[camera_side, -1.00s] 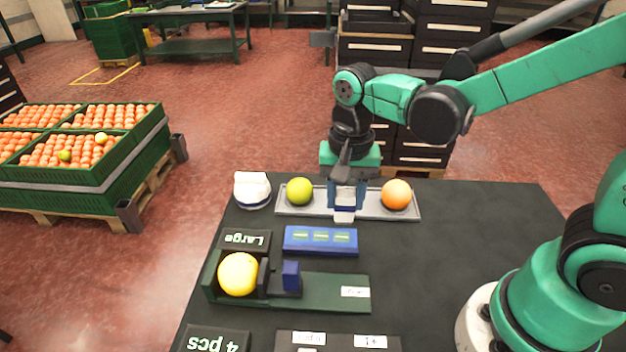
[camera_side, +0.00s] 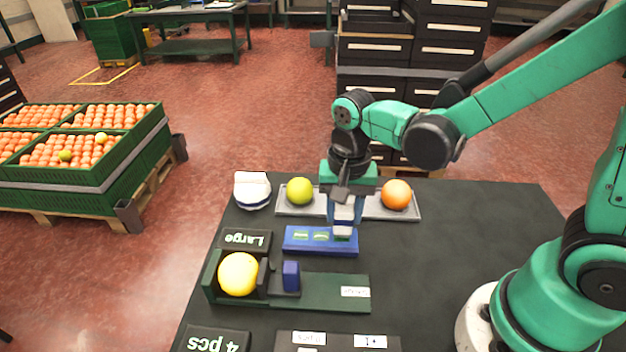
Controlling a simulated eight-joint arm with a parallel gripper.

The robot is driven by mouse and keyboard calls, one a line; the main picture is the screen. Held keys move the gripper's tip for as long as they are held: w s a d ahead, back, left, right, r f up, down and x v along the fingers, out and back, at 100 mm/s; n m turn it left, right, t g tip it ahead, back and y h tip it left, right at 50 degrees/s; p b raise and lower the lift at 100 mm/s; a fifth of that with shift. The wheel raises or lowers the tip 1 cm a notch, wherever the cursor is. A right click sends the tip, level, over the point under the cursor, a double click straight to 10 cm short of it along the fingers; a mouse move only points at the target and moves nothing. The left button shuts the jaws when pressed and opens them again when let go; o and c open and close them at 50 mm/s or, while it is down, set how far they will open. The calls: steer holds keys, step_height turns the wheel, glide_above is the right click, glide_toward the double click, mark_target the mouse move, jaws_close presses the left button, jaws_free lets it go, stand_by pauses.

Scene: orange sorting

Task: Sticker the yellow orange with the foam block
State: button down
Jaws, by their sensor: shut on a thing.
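The yellow orange (camera_side: 238,274) sits at the left end of a dark green holder (camera_side: 330,304), beside a small blue block (camera_side: 291,275) on the same holder. My gripper (camera_side: 343,222) points down and is shut on a whitish foam block (camera_side: 343,232). I cannot tell whether the foam block touches the pad.
A grey tray (camera_side: 411,215) behind holds a green fruit (camera_side: 299,191) and an orange (camera_side: 396,194). A white rounded thing (camera_side: 252,190) stands at the back left. Signs reading "Large" (camera_side: 245,240) and "4 pcs" (camera_side: 217,341) lie at left. The table's right side is clear.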

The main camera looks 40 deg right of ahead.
steer(key=shift+f, duration=0.55)
stand_by(0.5)
stand_by(0.4)
steer(key=shift+r, duration=3.55)
steer(key=shift+a, duration=0.1)
steer(key=w+a+r+n, duration=0.2)
steer(key=a+n, duration=0.1)
steer(key=a, duration=0.6)
steer(key=w+a+r+n, duration=0.1)
steer(key=a+r+n, duration=0.2)
steer(key=a, duration=0.5)
steer(key=shift+w+d+f, duration=0.1)
steer(key=shift+w+f, duration=0.05)
steer(key=shift+f, duration=2.85)
steer(key=shift+f, duration=0.55)
